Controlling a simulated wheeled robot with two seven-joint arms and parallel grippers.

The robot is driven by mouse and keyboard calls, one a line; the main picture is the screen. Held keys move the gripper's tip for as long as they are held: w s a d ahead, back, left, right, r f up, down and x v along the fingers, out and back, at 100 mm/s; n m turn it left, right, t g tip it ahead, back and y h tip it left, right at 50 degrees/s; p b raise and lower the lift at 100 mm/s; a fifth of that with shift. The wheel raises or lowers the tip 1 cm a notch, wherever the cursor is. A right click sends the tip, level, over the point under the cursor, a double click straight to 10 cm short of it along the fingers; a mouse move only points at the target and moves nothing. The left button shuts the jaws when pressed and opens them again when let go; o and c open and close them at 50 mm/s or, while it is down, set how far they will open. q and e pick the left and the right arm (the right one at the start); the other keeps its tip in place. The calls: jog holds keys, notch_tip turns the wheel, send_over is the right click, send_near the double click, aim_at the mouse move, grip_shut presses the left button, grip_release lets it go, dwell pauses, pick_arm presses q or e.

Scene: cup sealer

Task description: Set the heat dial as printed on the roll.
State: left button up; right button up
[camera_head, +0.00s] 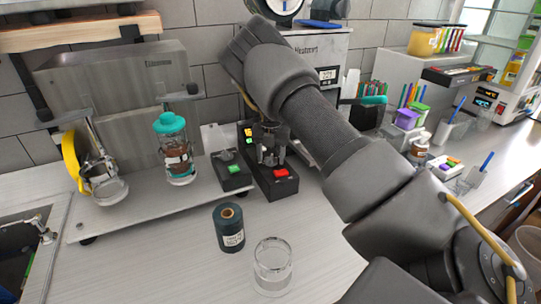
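The roll (229,236) is a dark teal spool standing upright on the counter, with a white label facing me; its print is too small to read. A black control box (284,189) with a red switch stands behind it, with a small lit yellow and green display (248,132) above. My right gripper (268,158) points down just above this box, in front of its upright part. The heat dial cannot be made out; the gripper and arm cover much of that area. The gap between the fingertips is unclear. My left gripper is not in view.
A clear cup (273,262) stands right of the roll. A green-switch box (231,172) sits left of the control box. Cups and pens crowd the right counter. The front counter left of the roll is clear.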

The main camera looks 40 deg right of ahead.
jog(key=c, duration=0.8)
jog(key=shift+n, duration=0.3)
jog(key=n, duration=0.2)
jog(key=shift+d+n, duration=0.1)
jog(key=shift+n, duration=0.2)
jog(key=shift+n+b, duration=0.4)
jog(key=shift+n, duration=1.4)
jog(key=shift+r, duration=0.1)
jog(key=o, duration=1)
